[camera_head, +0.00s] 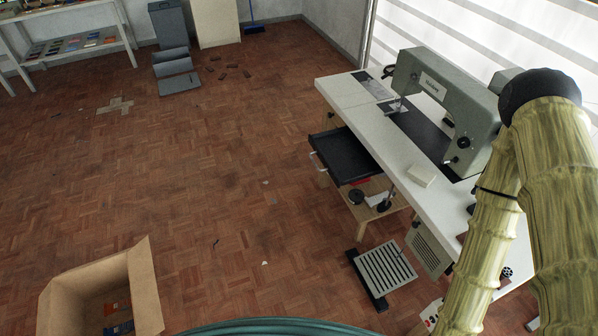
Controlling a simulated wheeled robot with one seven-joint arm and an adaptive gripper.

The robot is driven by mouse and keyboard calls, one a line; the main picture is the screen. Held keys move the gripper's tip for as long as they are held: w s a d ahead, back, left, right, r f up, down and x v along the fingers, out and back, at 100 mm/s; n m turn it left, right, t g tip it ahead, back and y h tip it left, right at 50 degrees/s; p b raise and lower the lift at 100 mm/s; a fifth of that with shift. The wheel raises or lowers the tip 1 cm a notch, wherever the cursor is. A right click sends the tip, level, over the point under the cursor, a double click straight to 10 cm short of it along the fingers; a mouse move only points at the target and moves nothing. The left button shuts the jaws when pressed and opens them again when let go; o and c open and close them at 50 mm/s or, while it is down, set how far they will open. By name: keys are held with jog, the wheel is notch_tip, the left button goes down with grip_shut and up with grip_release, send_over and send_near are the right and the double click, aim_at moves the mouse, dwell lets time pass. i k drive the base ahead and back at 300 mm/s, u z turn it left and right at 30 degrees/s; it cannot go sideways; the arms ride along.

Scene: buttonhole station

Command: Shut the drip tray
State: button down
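The drip tray, as far as I can tell, is the shallow black tray (346,152) under the white sewing table. It is pulled out like a drawer past the table's left edge, so it stands open. A pale handle (317,161) is on its left front side. The tray looks empty. Its far end is hidden beneath the tabletop. My arm crosses the right side of the picture, over the table's near end. My gripper is out of view.
A grey sewing machine (447,97) stands on the white table (352,91). A wooden shelf (376,211) and a slatted foot pedal (386,270) are below it. A cardboard box (146,286) sits at the lower left. The floor left of the tray is mostly clear.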

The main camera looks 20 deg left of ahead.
aim_at(346, 159)
jog(key=k, duration=1.1)
jog(key=u, duration=0.85)
jog(key=i, duration=1.45)
jog(key=z, duration=0.8)
